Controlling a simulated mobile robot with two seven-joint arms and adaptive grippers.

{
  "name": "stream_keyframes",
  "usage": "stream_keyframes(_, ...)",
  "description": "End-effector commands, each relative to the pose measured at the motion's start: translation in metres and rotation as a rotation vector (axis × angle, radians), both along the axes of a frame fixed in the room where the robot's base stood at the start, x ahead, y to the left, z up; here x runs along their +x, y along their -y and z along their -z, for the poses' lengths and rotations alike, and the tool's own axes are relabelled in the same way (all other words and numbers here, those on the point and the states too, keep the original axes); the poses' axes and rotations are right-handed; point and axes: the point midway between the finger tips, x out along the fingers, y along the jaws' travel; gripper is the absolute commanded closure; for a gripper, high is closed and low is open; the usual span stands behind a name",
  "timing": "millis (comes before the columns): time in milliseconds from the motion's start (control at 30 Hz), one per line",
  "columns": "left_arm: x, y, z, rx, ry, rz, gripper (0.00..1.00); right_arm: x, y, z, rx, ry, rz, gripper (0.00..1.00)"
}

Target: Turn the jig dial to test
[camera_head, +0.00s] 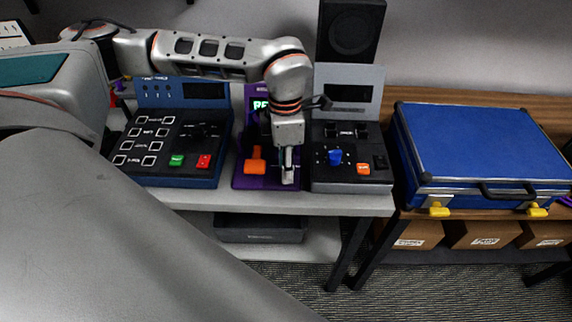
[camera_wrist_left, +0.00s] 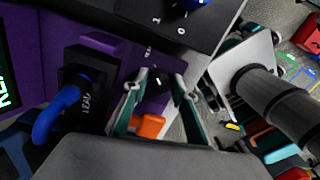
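The purple jig (camera_head: 238,178) stands on the bench between two control boxes, its lit screen partly hidden by my left arm. An orange part (camera_head: 255,162) sits on its front, and shows in the left wrist view (camera_wrist_left: 150,126). My left gripper (camera_head: 288,172) points down over the jig's right side. In the left wrist view its fingers (camera_wrist_left: 160,82) are apart, on either side of a small black dial (camera_wrist_left: 158,79) with a white mark. I cannot tell whether they touch it. A black block marked LEAD (camera_wrist_left: 85,92) with a blue cable (camera_wrist_left: 55,115) is on the jig. My right gripper is not in view.
A blue-based box (camera_head: 180,175) with green and red buttons stands left of the jig. A grey box (camera_head: 345,185) with a blue knob (camera_head: 335,157) stands close on its right. A blue case (camera_head: 480,145) lies further right. The bench's front edge (camera_head: 340,205) is near.

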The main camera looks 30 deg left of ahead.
Motion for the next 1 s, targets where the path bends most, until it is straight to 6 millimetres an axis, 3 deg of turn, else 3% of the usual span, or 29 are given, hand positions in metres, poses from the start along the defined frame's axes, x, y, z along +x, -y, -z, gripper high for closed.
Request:
stream_keyframes(267, 0.001, 0.0, -0.01, -0.001, 0.003, -0.001, 0.73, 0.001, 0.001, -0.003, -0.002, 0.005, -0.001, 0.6)
stream_keyframes(700, 0.004, -0.003, -0.092, 0.0, 0.004, -0.001, 0.73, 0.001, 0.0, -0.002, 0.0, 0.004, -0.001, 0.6)
stream_keyframes(1000, 0.005, -0.004, -0.119, 0.0, 0.0, 0.0, 0.73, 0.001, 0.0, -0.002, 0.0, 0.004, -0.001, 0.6)
